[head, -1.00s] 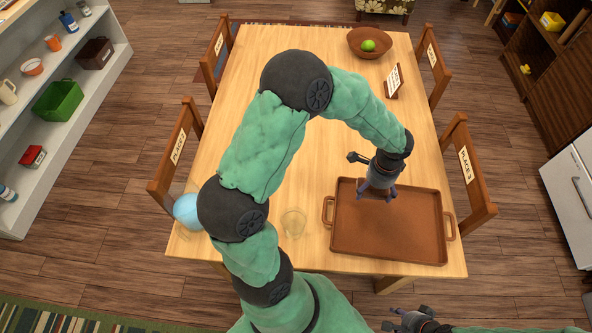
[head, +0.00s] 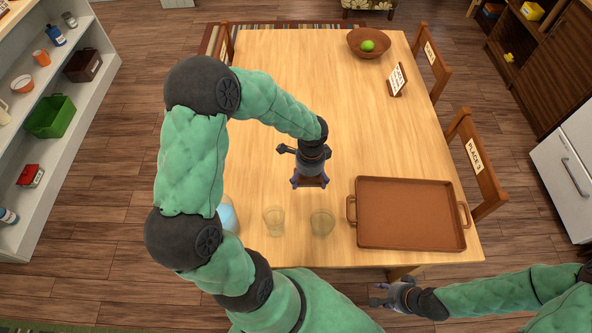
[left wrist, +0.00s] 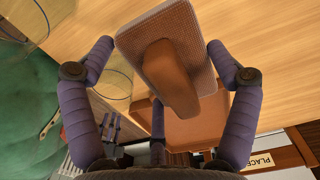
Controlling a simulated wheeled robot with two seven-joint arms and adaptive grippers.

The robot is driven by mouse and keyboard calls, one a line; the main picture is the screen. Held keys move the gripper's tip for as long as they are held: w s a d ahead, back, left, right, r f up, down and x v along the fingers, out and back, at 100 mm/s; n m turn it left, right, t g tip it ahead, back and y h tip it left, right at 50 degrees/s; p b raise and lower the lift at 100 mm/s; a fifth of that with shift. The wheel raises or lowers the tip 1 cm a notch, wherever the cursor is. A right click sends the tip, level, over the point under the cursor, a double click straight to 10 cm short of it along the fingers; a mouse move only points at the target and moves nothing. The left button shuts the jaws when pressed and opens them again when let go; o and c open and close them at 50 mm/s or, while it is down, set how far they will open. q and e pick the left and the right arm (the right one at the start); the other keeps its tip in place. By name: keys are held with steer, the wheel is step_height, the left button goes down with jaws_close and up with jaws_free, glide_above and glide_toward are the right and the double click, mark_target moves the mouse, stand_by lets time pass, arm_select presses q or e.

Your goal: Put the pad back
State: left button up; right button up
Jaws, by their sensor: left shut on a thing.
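The pad (head: 312,181) is a small brown block under my left gripper (head: 310,184), above the table left of the tray. In the left wrist view the pad (left wrist: 187,40) shows a textured rectangular face with a raised brown grip. My left gripper (left wrist: 160,60) is shut on it, with fingers around it. The brown two-handled tray (head: 408,213) lies empty on the table's front right; part of it shows beyond the pad in the left wrist view (left wrist: 198,122). My right gripper (head: 388,296) is empty, off the table's front edge; its opening is unclear.
Two clear glasses (head: 274,221) (head: 322,223) stand near the front edge, left of the tray. A light-blue object (head: 228,215) is partly hidden by my left arm. A bowl (head: 368,43) with a green fruit and a sign (head: 397,79) stand farther back. The table's middle is clear.

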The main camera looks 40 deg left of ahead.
arm_select(q)
steer(key=w+a+f, duration=0.1)
steer(key=a+f, duration=0.1)
steer(key=w+a+f+b, duration=0.1)
steer(key=w+a+f, duration=0.1)
steer(key=a+f, duration=0.1)
steer(key=w+a+f+b, duration=0.1)
steer(key=w+a+f, duration=0.1)
steer(key=shift+w+a+f, duration=0.15)
steer(key=shift+a+f, duration=0.05)
steer(key=shift+a, duration=0.2)
steer(key=shift+a+f, duration=0.1)
steer(key=shift+f, duration=0.1)
steer(key=shift+w+a+f+b, duration=0.15)
steer(key=shift+f+b, duration=0.3)
steer(key=shift+f, duration=0.45)
steer(key=shift+w+a+f+b, duration=0.1)
steer(key=shift+f+b, duration=0.35)
steer(key=shift+f, duration=0.4)
steer(key=shift+f, duration=0.15)
steer(key=o, duration=0.9)
